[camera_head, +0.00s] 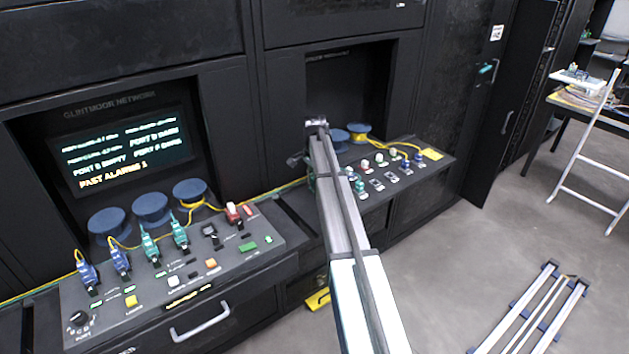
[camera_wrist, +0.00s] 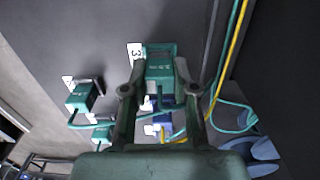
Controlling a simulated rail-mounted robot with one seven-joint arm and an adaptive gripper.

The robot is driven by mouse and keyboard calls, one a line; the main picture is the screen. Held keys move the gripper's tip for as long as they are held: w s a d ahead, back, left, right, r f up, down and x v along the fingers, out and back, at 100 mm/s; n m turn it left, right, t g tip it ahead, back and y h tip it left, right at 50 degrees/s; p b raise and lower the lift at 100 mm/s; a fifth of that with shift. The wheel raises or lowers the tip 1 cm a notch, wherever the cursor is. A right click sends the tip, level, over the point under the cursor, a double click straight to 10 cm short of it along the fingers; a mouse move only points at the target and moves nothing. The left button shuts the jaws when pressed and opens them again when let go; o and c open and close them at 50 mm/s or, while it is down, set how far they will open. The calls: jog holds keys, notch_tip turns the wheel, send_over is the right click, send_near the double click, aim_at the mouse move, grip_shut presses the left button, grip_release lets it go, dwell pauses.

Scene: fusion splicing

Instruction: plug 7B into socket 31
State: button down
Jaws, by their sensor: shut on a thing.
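In the wrist view my gripper (camera_wrist: 160,76) is shut on a teal plug (camera_wrist: 160,64) with small white lettering I cannot read for certain. The plug is at a dark panel, beside a white label (camera_wrist: 136,54) that shows a 3; any further digit is unclear. The socket under the plug is hidden, and I cannot tell whether the plug is seated in it or just above it.
Other teal plugs (camera_wrist: 83,96) (camera_wrist: 102,133) stand left of the gripper, and a blue plug (camera_wrist: 164,103) is close below the held one. Yellow and teal cables (camera_wrist: 232,50) run along the right. The left console (camera_head: 190,285) holds several plugs and buttons.

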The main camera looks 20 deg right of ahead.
jog(key=shift+f, duration=0.55)
jog(key=c, duration=0.8)
grip_release()
jog(key=shift+r, duration=0.1)
notch_tip(320, 180, up, 12)
jog(key=shift+f, duration=0.1)
